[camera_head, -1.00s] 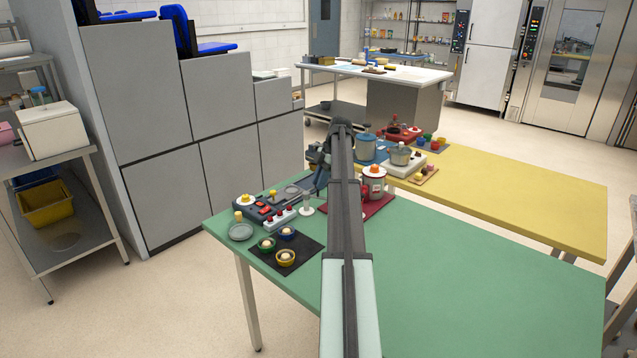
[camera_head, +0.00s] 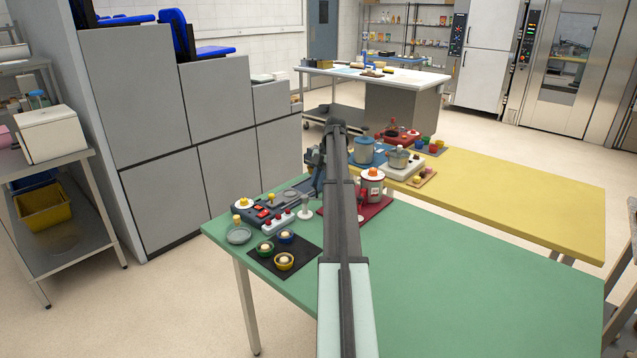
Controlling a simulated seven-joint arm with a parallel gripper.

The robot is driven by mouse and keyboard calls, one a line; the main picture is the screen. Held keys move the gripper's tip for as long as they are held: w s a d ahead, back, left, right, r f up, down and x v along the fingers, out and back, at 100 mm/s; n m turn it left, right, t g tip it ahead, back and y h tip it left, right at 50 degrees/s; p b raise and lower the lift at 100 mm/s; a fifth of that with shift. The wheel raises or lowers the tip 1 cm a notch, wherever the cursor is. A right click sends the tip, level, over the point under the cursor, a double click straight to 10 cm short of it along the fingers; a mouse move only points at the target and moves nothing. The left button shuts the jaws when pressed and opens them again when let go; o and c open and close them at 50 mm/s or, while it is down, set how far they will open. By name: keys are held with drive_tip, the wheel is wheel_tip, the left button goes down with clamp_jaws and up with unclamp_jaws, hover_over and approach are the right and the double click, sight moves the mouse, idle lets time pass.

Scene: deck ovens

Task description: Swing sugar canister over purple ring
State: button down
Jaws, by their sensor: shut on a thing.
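My gripper (camera_head: 316,165) is at the far end of my arm, over the back left of the green table. It is small, dark and partly behind the arm. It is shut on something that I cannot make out. A red and grey canister (camera_head: 371,188) with an orange knob stands on a red mat (camera_head: 375,212) just right of my arm. A blue lidded pot (camera_head: 364,151) stands behind it. No label shows which one holds sugar. I cannot make out a purple ring; my arm hides part of the table.
A grey panel (camera_head: 268,210) with buttons, a small white stand (camera_head: 305,210) and a dark mat (camera_head: 263,265) with several small bowls are left of my arm. A pot on a white base (camera_head: 401,170) is at the right. The green table's (camera_head: 470,270) right front is bare.

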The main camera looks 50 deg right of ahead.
drive_tip(key=c, duration=1)
unclamp_jaws()
drive_tip(key=shift+o, duration=0.2)
drive_tip(key=shift+r, duration=0.1)
drive_tip(key=s+d, duration=0.1)
drive_tip(key=d, duration=1.1)
drive_tip(key=shift+s+d+r, duration=0.2)
drive_tip(key=shift+s+r, duration=0.05)
drive_tip(key=shift+r, duration=0.2)
